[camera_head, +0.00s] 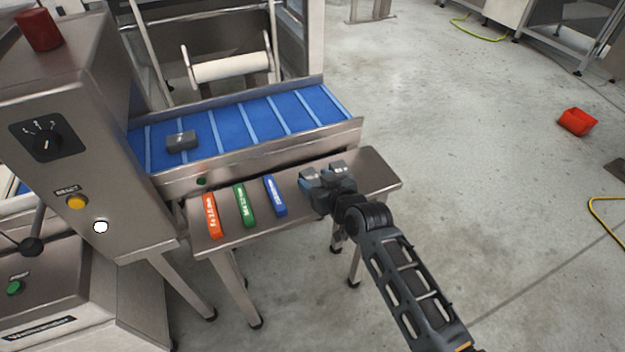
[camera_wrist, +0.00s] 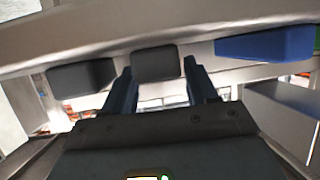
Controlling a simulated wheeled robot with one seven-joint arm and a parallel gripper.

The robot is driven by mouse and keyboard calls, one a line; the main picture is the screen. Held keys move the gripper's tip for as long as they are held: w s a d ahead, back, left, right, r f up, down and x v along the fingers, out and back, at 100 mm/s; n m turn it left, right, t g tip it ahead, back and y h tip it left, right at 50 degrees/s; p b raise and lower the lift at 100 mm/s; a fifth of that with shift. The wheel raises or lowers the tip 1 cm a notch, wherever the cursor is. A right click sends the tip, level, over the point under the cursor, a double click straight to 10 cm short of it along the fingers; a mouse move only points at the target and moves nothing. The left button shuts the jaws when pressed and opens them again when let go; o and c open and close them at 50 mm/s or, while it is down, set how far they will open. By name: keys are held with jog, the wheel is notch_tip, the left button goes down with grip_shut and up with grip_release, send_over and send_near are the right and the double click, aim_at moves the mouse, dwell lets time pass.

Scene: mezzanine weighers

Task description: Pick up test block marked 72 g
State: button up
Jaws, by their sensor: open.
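Three coloured bar-shaped blocks lie side by side on the steel shelf (camera_head: 380,174): an orange block (camera_head: 211,216), a green block (camera_head: 244,205) and a blue block (camera_head: 275,196). Their white labels are too small to read surely. My gripper (camera_head: 325,175) is over the shelf, right of the blue block. In the wrist view, its open fingers (camera_wrist: 158,78) point at a dark grey block (camera_wrist: 156,62), which appears between the tips. Another dark block (camera_wrist: 82,77) is to its left and the blue block (camera_wrist: 265,44) to its right. I cannot tell which block is marked 72 g.
A blue belt conveyor (camera_head: 230,140) runs behind the shelf, with a dark grey block (camera_head: 182,141) on it. A steel control cabinet (camera_head: 100,190) stands at the left. A red bin (camera_head: 576,122) lies on the floor at right. The floor right of the shelf is largely clear.

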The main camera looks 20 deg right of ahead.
jog(key=shift+w+f, duration=0.15)
jog(key=shift+w, duration=0.15)
jog(key=c, duration=0.7)
jog(key=shift+c, duration=0.3)
